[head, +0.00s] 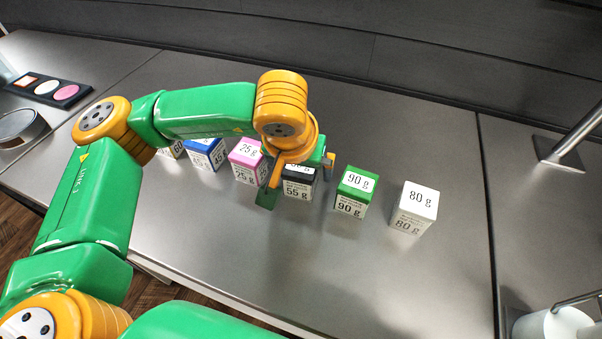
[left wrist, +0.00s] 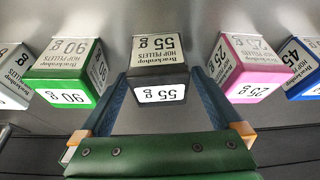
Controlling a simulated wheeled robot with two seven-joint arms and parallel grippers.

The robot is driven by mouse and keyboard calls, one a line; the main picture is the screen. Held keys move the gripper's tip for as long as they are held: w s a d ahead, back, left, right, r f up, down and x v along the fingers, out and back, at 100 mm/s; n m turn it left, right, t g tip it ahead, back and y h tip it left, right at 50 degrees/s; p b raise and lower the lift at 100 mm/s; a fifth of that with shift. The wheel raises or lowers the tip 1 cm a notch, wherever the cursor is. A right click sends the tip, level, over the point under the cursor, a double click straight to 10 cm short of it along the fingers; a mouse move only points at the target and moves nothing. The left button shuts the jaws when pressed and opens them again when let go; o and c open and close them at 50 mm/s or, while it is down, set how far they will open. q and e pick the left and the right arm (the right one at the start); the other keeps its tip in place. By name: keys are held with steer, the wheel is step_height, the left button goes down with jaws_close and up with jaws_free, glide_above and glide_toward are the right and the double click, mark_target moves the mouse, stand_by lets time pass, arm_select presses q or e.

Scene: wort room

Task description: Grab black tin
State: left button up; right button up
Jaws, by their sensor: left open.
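The black tin (head: 299,186), labelled 55 g, stands in a row of tins on the steel counter. My left gripper (head: 295,180) is over it in the head view and partly covers its top. In the left wrist view, the black tin (left wrist: 158,75) is between the two open fingers of my left gripper (left wrist: 158,98). Gaps show on both sides of the tin, and I cannot see contact. My right gripper is not in view.
The pink 25 g tin (head: 246,163) stands left of the black one, the green 90 g tin (head: 355,192) right. Beyond are the white 80 g tin (head: 413,208) and the blue tin (head: 205,154). The front counter (head: 250,240) is clear. A metal post (head: 575,140) rises at right.

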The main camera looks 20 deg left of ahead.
arm_select(q)
steer(key=shift+x, duration=0.9)
steer(key=shift+r, duration=0.1)
steer(key=c, duration=1.5)
